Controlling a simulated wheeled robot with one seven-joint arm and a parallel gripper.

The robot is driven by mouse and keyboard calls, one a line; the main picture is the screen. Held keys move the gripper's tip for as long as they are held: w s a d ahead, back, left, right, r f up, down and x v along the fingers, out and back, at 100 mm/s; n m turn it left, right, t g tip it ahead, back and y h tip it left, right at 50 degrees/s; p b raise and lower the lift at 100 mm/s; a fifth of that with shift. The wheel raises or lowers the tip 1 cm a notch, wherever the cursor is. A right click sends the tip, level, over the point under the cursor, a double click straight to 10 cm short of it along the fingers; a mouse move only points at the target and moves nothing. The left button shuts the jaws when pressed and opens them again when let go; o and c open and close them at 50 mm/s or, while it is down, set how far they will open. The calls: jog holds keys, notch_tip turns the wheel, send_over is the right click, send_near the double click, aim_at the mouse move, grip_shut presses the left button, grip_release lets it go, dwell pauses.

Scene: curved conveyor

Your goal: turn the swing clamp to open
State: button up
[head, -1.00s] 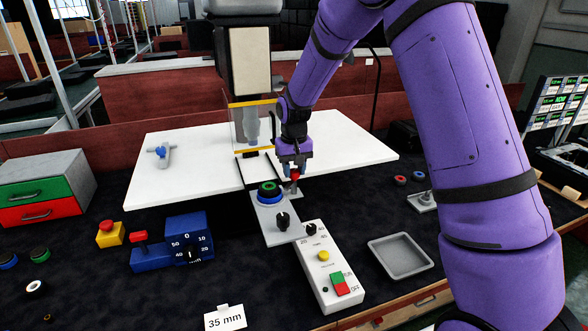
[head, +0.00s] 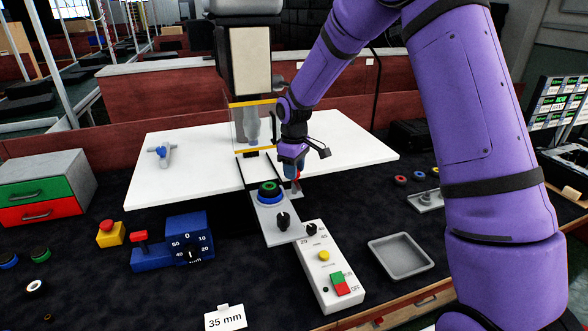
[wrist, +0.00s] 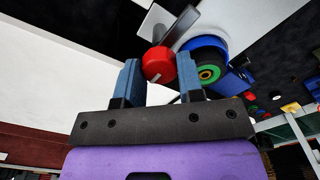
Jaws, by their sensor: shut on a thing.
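The swing clamp shows as a red knob (head: 297,178) on a grey arm, at the front edge of the white table just right of the green and blue button. My gripper (head: 293,170) is over the clamp, its wrist tilted, and largely hides it in the head view. In the wrist view the red knob (wrist: 158,65) sits between the two blue fingertips (wrist: 160,80), with the grey clamp arm (wrist: 180,24) behind it. The gripper is shut on the red knob. The clamp's exact angle is hard to tell.
A green button on a blue ring (head: 269,190) stands close to the left of the clamp. A white control box (head: 328,270), a grey tray (head: 400,256) and a blue dial block (head: 176,243) are in front.

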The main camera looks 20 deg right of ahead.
jog(key=shift+n, duration=0.3)
jog(key=o, duration=0.9)
jog(key=shift+r, duration=0.1)
notch_tip(320, 180, up, 11)
jog(key=shift+f, duration=0.2)
dwell(0.3)
